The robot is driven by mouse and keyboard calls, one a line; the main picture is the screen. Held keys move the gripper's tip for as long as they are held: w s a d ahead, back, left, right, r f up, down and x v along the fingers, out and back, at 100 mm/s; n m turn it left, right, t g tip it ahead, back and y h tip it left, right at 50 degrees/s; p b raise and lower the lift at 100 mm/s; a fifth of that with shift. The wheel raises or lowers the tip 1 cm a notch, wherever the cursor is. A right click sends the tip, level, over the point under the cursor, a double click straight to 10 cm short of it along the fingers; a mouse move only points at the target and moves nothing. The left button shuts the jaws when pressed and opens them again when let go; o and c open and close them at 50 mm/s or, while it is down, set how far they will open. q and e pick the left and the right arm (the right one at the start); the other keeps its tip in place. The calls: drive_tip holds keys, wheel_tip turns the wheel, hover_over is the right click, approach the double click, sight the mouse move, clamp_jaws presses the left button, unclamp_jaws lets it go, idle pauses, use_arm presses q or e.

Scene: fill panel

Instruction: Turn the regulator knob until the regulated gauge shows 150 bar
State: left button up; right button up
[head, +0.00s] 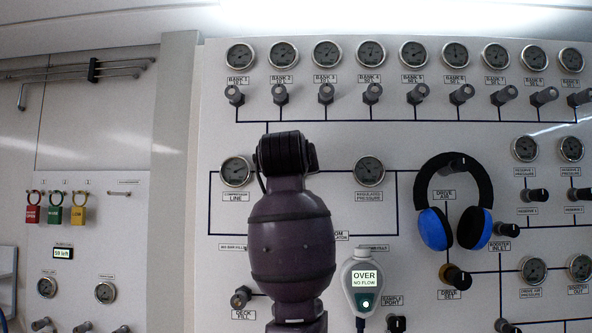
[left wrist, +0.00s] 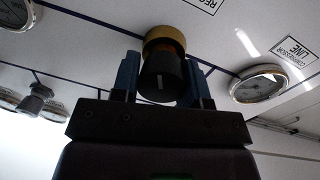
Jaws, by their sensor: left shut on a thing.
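The regulated pressure gauge (head: 369,171) is on the panel right of my left arm in the head view. Its dial is too small to read. The regulator knob (left wrist: 162,84), black with a pale mark and a brass collar, shows in the left wrist view. My left gripper (left wrist: 162,78) has one blue-grey finger on each side of the knob and is shut on it. In the head view my left arm hides the knob and part of its label. My right gripper is in neither view.
A compressor line gauge (head: 236,171) is left of my arm. Blue headphones (head: 435,229) hang from a knob at right. A handheld meter (head: 362,285) reading "OVER NO FLOW" is just right of my arm. A row of gauges and valve knobs (head: 326,94) runs above.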

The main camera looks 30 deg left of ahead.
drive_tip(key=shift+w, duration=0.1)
use_arm(q)
drive_tip(key=o, duration=0.9)
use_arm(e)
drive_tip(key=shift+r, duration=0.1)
use_arm(q)
drive_tip(key=shift+s+d, duration=0.2)
drive_tip(key=shift+s, duration=0.3)
drive_tip(key=b+v, duration=0.2)
drive_tip(key=v, duration=0.7)
drive_tip(key=shift+s+d+f+b, duration=0.1)
drive_tip(key=shift+s+d+b, duration=0.1)
drive_tip(key=shift+s+b, duration=0.2)
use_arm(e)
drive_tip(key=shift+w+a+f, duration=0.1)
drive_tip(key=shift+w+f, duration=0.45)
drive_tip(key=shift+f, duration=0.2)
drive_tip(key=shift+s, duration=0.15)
